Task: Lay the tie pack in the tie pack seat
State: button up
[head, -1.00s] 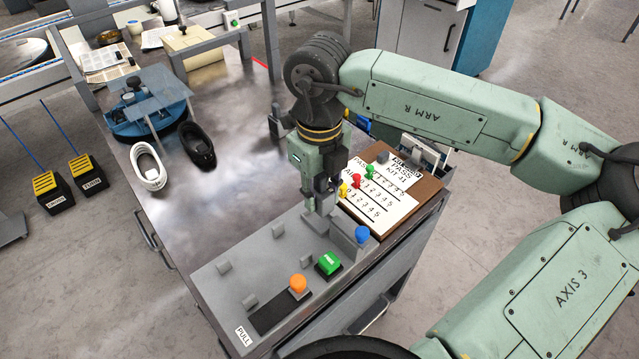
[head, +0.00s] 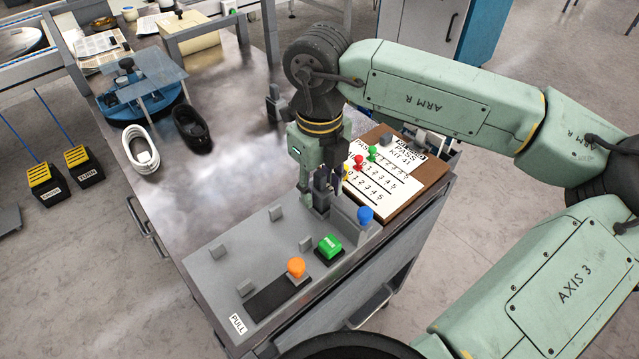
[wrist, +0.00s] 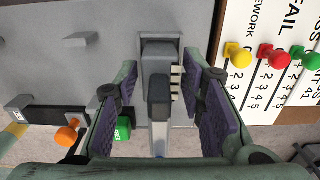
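My gripper (head: 322,203) is low over the grey panel, beside the blue button's raised block. In the wrist view its two purple-padded fingers (wrist: 168,105) stand apart. Between them are a grey block (wrist: 160,50), a dark grey upright piece (wrist: 158,88) and a small pale ridged piece (wrist: 176,82). Clear gaps show between these pieces and both pads. I cannot tell for sure which piece is the tie pack or its seat. In the head view the fingers hide most of this spot.
The grey panel (head: 225,262) carries orange (head: 296,267), green (head: 330,246) and blue (head: 365,214) buttons and several small grey tabs. A board with coloured pegs (head: 425,187) lies to the right. White (head: 142,157) and black (head: 191,130) oval holders stand left; the table between is clear.

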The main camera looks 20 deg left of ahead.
jog(key=shift+o, duration=1)
notch_tip(320, 180, up, 12)
